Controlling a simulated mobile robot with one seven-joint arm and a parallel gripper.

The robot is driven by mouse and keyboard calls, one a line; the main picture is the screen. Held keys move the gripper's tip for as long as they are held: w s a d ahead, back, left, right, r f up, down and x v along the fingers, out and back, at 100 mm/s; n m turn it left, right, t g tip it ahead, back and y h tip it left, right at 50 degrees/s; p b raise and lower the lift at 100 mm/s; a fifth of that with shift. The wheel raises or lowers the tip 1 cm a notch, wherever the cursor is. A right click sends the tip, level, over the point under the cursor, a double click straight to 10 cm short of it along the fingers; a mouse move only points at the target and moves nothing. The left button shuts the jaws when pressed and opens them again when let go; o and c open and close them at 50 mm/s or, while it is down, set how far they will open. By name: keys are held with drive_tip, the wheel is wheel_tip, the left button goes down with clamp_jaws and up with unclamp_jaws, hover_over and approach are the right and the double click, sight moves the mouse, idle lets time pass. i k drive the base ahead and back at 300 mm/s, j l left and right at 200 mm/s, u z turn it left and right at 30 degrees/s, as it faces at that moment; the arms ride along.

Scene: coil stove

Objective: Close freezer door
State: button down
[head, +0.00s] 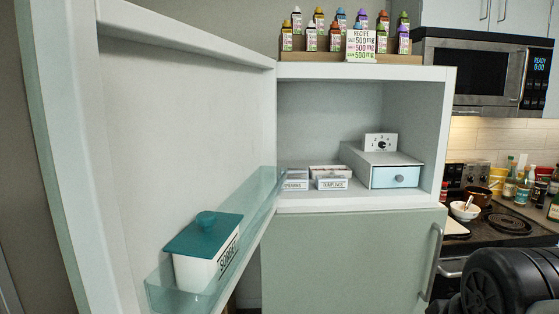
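The freezer door (185,110) stands wide open on the left in the head view. It joins the freezer's left side and swings out towards me. Its inner face shows, with a clear shelf (258,205) low on it. A white tub with a teal lid (203,237) sits on that shelf. The freezer compartment (320,110) is open to view. Inside are small labelled boxes (331,183) and a unit with a pale blue drawer (395,177). A black part of my arm shows at the lower right. My gripper's fingers are not in view.
The lower fridge door (350,255) is shut, with a vertical handle (431,262) on its right. A cardboard tray of bottles (345,57) stands on top. A microwave (473,75) and a coil stove (505,222) with a bowl (464,210) are at right.

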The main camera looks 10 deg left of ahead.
sight(145, 121)
drive_tip(key=k+j, duration=0.1)
drive_tip(key=j, duration=0.25)
drive_tip(key=k+j, duration=0.1)
drive_tip(key=j, duration=0.3)
drive_tip(key=k+j+z, duration=0.1)
drive_tip(key=j, duration=0.25)
drive_tip(key=k+j, duration=0.15)
drive_tip(key=j, duration=0.2)
drive_tip(key=k+j, duration=0.1)
drive_tip(key=j, duration=0.25)
drive_tip(key=k+j, duration=0.1)
drive_tip(key=j, duration=0.25)
drive_tip(key=k+l+z, duration=0.1)
drive_tip(key=l, duration=0.3)
drive_tip(key=k, duration=0.05)
